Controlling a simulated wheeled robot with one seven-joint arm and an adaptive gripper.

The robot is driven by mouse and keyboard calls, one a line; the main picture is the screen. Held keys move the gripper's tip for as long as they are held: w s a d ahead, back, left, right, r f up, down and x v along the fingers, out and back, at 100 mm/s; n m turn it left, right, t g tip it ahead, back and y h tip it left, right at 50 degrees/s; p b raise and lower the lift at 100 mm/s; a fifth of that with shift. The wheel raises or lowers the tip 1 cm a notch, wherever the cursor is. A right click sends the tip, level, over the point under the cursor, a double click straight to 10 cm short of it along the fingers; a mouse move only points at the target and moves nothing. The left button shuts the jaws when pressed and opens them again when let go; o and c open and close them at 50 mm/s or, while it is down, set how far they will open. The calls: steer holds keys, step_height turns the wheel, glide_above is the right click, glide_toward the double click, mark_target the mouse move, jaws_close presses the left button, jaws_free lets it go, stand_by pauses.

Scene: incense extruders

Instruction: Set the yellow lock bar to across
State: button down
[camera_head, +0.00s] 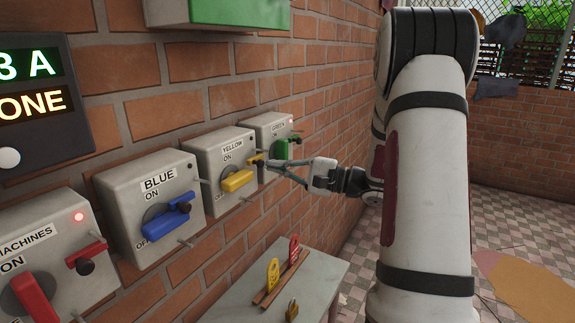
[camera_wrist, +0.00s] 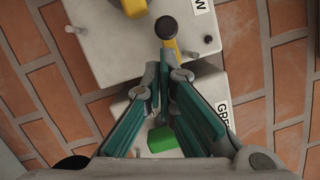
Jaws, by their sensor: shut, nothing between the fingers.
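The yellow box (camera_head: 221,156) is on the brick wall, with a yellow handle (camera_head: 237,180) on its front. The yellow lock bar (camera_head: 256,159) sits at the upper right of the handle and seems clear of it. In the wrist view the lock bar shows a dark round knob (camera_wrist: 166,27) with a little yellow beside it, and part of the yellow handle (camera_wrist: 133,7) is at the top edge. My gripper (camera_head: 268,164) is shut and empty, its tips close to the lock bar. In the wrist view my gripper (camera_wrist: 167,70) is just below the knob; contact is unclear.
The green box (camera_head: 272,128) is close behind my gripper. The blue box (camera_head: 148,190) and the machines box (camera_head: 45,245) are to the left. A small table (camera_head: 315,280) below holds red and yellow tags (camera_head: 272,275) in a rack and a padlock (camera_head: 292,310).

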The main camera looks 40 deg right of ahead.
steer(key=shift+a, duration=0.1)
steer(key=shift+s+a, duration=0.35)
steer(key=shift+a, duration=0.55)
steer(key=shift+s+a, duration=0.3)
steer(key=shift+a, duration=0.55)
steer(key=s+d+f+b, duration=0.2)
steer(key=s+d+b, duration=0.1)
steer(key=s+d, duration=0.4)
steer(key=shift+d+b, duration=0.35)
steer(key=shift+d, duration=0.75)
